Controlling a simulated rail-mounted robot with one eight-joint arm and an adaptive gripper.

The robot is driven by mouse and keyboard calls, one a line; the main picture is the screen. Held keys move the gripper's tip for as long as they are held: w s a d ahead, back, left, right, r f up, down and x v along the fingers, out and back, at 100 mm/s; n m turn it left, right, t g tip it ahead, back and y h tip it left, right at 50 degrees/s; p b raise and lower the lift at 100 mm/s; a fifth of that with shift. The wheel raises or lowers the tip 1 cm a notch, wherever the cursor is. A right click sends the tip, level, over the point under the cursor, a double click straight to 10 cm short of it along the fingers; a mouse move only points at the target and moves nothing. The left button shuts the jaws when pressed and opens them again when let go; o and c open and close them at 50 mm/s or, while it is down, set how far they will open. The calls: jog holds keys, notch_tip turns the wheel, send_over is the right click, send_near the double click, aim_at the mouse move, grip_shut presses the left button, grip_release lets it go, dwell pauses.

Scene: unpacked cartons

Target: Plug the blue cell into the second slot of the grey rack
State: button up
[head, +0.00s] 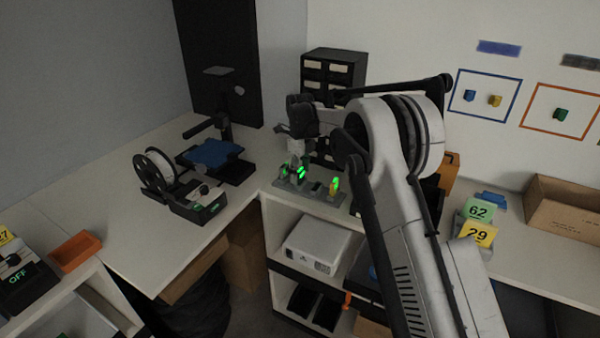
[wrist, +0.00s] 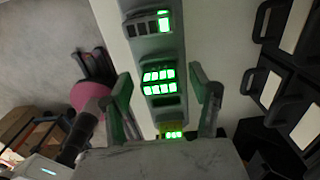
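The grey rack (head: 310,195) stands on the white counter below my gripper (head: 297,160). In the wrist view the rack (wrist: 150,48) runs top to bottom, with a partly lit cell (wrist: 150,23), a fully lit cell (wrist: 159,80), a dark empty-looking slot (wrist: 166,102) and a yellow cell (wrist: 173,128). The yellow cell also shows in the head view (head: 334,188). My gripper (wrist: 164,88) is open, its fingers on either side of the fully lit cell, with gaps showing. The body colour of the two upper cells is unclear, so I cannot identify the blue cell.
A black device with a white spool (head: 160,167) and a printer with a blue plate (head: 212,152) stand left of the rack. A black drawer cabinet (head: 334,68) stands behind it. Number cards (head: 480,233) and a carton (head: 568,205) are at right.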

aim_at(300, 170)
notch_tip(300, 170, up, 12)
jog(key=s+d+r+n+t+b, duration=0.1)
jog(key=s+d+r+n+t, duration=0.1)
jog(key=s+d+r+n, duration=0.6)
jog(key=s+d+r+n+t+b, duration=0.15)
jog(key=s+d+n, duration=0.45)
jog(key=s, duration=0.8)
jog(key=s+d+r+n+t, duration=0.25)
jog(key=s+d, duration=0.45)
jog(key=s, duration=0.6)
jog(key=s+d+f+n, duration=0.1)
jog(key=s+f+n, duration=0.2)
jog(key=s, duration=0.3)
jog(key=s+d+f+n+t, duration=0.1)
jog(key=s+d+f+n, duration=0.1)
jog(key=s+f, duration=0.4)
jog(key=shift+s+d+f+n+b, duration=0.15)
jog(key=shift+s+d+n+b, duration=0.2)
jog(key=shift+s+n, duration=0.45)
